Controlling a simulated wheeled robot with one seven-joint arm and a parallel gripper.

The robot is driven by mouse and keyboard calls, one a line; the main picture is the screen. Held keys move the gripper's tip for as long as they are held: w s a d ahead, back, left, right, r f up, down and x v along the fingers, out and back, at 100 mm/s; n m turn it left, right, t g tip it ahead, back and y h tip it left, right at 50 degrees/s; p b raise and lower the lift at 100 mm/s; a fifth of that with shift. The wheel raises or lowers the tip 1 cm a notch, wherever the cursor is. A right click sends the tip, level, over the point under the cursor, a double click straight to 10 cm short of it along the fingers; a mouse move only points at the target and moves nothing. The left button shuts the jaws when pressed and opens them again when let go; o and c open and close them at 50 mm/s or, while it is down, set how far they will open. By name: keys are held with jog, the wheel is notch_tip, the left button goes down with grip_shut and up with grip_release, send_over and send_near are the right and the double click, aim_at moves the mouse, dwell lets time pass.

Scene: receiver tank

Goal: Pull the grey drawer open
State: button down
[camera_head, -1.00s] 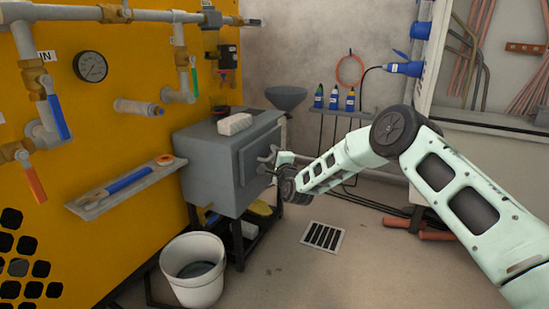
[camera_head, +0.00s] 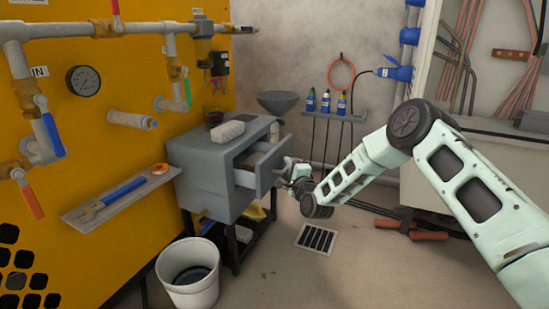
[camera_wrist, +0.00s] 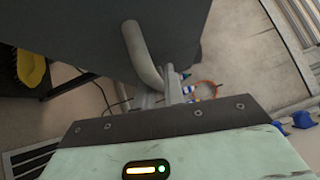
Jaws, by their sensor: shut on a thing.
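The grey drawer (camera_head: 269,170) stands partly out of its grey cabinet (camera_head: 205,178), and the gap behind its front shows part of the inside. My gripper (camera_head: 290,168) is at the drawer's front, on its right side. In the wrist view, my gripper (camera_wrist: 165,92) is shut on the curved grey drawer handle (camera_wrist: 141,55), close to the dark drawer front (camera_wrist: 90,30). The handle is mostly hidden by my gripper in the head view.
A white bucket (camera_head: 189,275) stands on the floor in front, left of a floor grate (camera_head: 316,238). A shelf with a wrench (camera_head: 110,197) juts from the yellow panel.

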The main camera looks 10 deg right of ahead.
jog(key=s+d+p, duration=0.2)
jog(key=s+d, duration=0.3)
jog(key=d, duration=0.1)
jog(key=shift+d, duration=0.15)
jog(key=c, duration=1.8)
grip_release()
jog(key=shift+o, duration=0.2)
jog(key=s+d+f+p, duration=0.2)
jog(key=s+p, duration=0.4)
jog(key=s, duration=1.1)
jog(key=shift+f, duration=0.15)
jog(key=shift+a, duration=0.1)
